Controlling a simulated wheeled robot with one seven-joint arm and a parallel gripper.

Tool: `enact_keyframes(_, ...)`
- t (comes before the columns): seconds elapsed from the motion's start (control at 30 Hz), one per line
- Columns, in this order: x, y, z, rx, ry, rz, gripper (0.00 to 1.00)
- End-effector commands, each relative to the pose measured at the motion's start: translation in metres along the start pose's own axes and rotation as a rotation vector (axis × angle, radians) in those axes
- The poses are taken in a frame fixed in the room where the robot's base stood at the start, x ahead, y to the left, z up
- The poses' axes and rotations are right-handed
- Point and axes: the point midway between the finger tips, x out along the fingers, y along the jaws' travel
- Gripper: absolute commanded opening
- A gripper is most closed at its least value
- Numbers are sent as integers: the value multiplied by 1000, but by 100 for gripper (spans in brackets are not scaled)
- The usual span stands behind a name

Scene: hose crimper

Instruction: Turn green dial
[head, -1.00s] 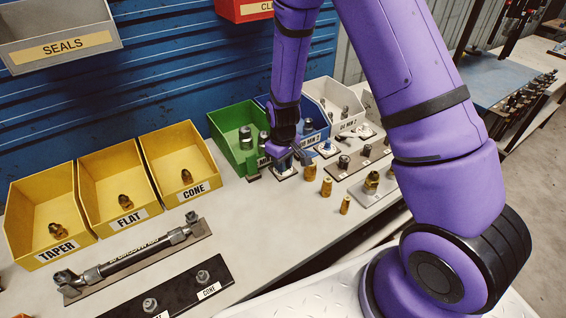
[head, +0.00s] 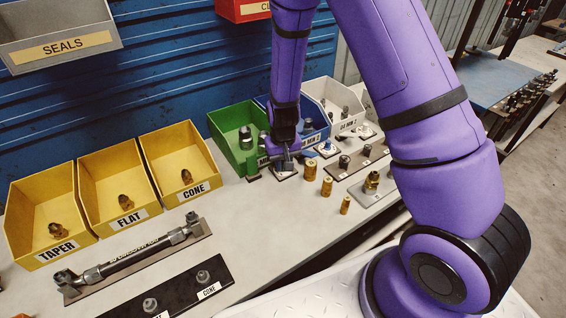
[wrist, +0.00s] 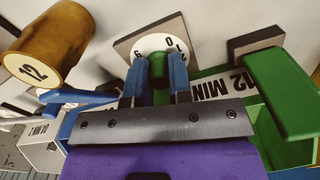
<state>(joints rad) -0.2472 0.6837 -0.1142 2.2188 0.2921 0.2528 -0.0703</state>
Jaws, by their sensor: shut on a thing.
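The green dial (wrist: 158,68) stands on a white numbered face (wrist: 150,45) set on a square grey plate. My gripper (wrist: 161,66) is shut on the dial, with one blue finger on each side of it. In the head view my gripper (head: 287,160) points down in front of the green bin, and its wrist hides most of the dial. The digits "9" and "12" are partly visible. I cannot read the dial's exact setting.
Close by stand the green bin (head: 226,133), a blue bin (head: 325,127) and a white bin (head: 320,87). Brass pieces (head: 310,172) stand just right of my gripper; one marked 12 (wrist: 40,55) is close in the wrist view. The bench (head: 262,215) in front is clear.

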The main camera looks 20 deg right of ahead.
Motion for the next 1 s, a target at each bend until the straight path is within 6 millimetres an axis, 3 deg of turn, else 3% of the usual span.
enact_keyframes(0.43,0,0,0,12,1,0,0)
enact_keyframes(0.47,0,0,0,12,1,0,27)
enact_keyframes(0.53,0,0,0,12,1,0,43)
enact_keyframes(0.83,-1,0,0,11,1,0,45)
enact_keyframes(1.0,-13,-1,-1,9,3,0,45)
